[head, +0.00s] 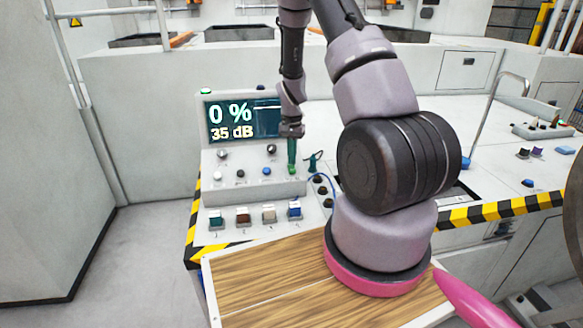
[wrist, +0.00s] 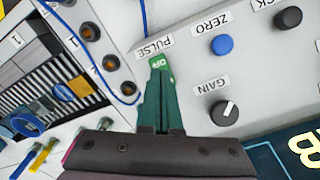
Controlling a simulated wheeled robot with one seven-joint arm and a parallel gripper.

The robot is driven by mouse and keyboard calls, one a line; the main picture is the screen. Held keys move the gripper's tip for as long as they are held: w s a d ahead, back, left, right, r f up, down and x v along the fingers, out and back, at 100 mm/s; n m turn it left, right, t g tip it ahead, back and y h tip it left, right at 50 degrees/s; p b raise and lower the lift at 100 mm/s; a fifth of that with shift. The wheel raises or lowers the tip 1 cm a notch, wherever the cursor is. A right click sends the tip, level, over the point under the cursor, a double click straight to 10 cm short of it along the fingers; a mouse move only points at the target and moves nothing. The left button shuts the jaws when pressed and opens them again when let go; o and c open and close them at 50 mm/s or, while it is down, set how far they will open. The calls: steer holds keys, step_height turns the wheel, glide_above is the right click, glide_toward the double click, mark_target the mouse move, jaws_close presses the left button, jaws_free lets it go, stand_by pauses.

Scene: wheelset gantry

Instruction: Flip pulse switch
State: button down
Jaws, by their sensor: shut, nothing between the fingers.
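The pulse switch (wrist: 160,62) is a small green rocker with white lettering, on the pale panel beside the PULSE label (wrist: 154,47) in the wrist view. My gripper (wrist: 160,82) has green fingers closed together, with nothing between them. Their tips are right at the near edge of the switch and cover part of it; I cannot tell whether they touch it. In the head view my gripper (head: 292,163) points down at the right end of the console's knob row, and the switch (head: 292,169) shows green at its tips.
A blue ZERO button (wrist: 222,45) and a GAIN knob (wrist: 224,112) sit close beside the switch. A blue cable (wrist: 103,82) and black sockets (wrist: 109,62) lie on the other side. The console display (head: 242,119) reads 0 % and 35 dB. A wooden top (head: 262,278) lies in front.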

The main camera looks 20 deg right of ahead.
steer(key=shift+r, duration=2.65)
step_height(320, 180, up, 11)
steer(key=t, duration=0.1)
glide_above(292, 169)
steer(key=s+a, duration=0.1)
steer(key=a, duration=0.1)
steer(key=s+a+r+n+t+y, duration=0.1)
steer(key=s+r, duration=0.2)
steer(key=r, duration=0.3)
steer(key=s+a+r+t, duration=0.1)
steer(key=s+a+r, duration=0.1)
steer(key=r, duration=0.3)
steer(key=s+a+r+n+t, duration=0.1)
steer(key=s+a+r+t, duration=0.1)
steer(key=s+r, duration=0.4)
steer(key=s+a+r+n+t+y, duration=0.1)
steer(key=s+r+n+t, duration=0.1)
steer(key=s+r, duration=0.5)
steer(key=s, duration=0.6)
steer(key=shift+s+a+r, duration=0.25)
steer(key=shift+a+r, duration=0.05)
steer(key=shift+a, duration=0.1)
steer(key=shift+w, duration=0.15)
